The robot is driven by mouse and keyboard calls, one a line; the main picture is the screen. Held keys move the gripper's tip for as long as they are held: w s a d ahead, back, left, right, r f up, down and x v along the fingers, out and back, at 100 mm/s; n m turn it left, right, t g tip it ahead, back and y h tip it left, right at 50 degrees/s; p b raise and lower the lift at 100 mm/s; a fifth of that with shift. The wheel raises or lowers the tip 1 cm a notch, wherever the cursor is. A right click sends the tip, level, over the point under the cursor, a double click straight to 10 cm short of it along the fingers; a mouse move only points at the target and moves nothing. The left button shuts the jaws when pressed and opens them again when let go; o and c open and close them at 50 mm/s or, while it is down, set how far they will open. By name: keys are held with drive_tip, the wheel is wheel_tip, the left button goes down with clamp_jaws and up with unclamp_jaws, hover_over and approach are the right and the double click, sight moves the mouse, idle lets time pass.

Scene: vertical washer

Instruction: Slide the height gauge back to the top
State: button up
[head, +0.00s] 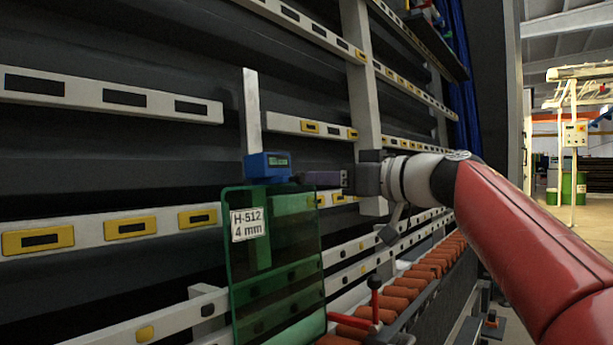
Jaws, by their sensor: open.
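The height gauge (267,166) is a blue block with a small green display. It sits on an upright pale rail (251,105), at the rail's lower visible part and just above the top edge of a green glass panel (277,290). My gripper (303,179) reaches in from the right with its dark fingers pointing left at the gauge's right side. The fingers are open. The fingertips are very close to the gauge; I cannot tell whether they touch it or lie around part of it.
The glass panel carries a white label (248,224) reading "H-512 4 mm". Horizontal pale rails with yellow inserts (130,227) run along the dark washer wall. Open floor shows at far right.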

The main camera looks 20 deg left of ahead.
sight(303, 177)
drive_tip(key=shift+p+x, duration=0.35)
drive_tip(key=shift+x, duration=1.85)
clamp_jaws()
